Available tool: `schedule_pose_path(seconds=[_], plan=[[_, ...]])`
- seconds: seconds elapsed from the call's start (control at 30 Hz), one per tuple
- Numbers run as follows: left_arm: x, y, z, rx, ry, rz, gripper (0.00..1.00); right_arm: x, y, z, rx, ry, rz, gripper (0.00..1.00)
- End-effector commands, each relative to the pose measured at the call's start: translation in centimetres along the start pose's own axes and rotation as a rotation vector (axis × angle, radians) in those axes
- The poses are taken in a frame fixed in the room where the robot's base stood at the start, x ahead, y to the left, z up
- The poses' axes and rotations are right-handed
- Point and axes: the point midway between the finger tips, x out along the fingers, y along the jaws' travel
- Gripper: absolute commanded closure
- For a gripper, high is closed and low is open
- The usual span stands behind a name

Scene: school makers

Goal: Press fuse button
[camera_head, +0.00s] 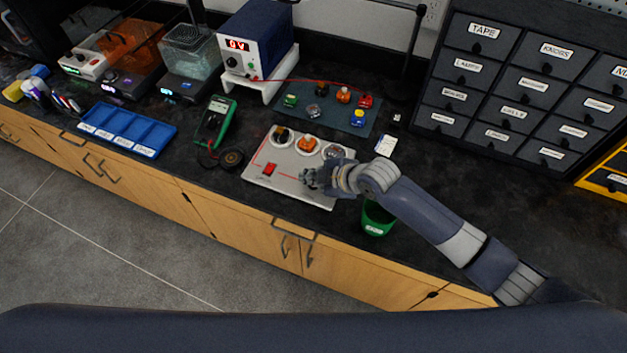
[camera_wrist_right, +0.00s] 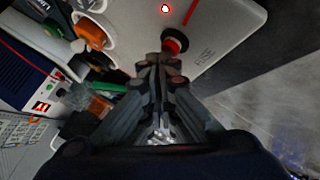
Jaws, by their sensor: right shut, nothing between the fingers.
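My right gripper (camera_head: 308,178) is over the panel's right part, shut and empty. In the right wrist view, the shut fingertips (camera_wrist_right: 168,62) are close to a red button with a dark collar (camera_wrist_right: 175,42). The lettering beside it on the panel (camera_wrist_right: 235,15) appears to read FUSE. I cannot tell whether the fingertips touch the button. In the head view, the gripper hides the button. My left gripper is not in view.
Round sockets with an orange part (camera_head: 307,143) line the panel's back. A green cup (camera_head: 377,217) stands right of the panel under my right arm. A green multimeter (camera_head: 214,121) and blue tray (camera_head: 128,129) are to the left. Labelled drawers (camera_head: 520,85) stand at the back right.

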Motion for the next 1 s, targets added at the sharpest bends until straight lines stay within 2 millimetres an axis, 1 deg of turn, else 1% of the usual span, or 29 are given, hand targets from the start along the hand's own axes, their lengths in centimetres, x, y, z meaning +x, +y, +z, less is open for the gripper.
schedule_pose_path(seconds=[0.67, 0.77, 1.0], plan=[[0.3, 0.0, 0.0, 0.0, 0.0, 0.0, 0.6, 0.3, -0.3, 0.3, 0.0, -0.001, -0.001, 1.0], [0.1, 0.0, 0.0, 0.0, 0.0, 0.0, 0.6, 0.2, -0.1, 0.2, 0.0, -0.001, 0.0, 1.0], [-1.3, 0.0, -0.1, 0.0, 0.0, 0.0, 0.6, -0.8, 0.6, -0.6, 0.0, -0.001, 0.0, 1.0]])
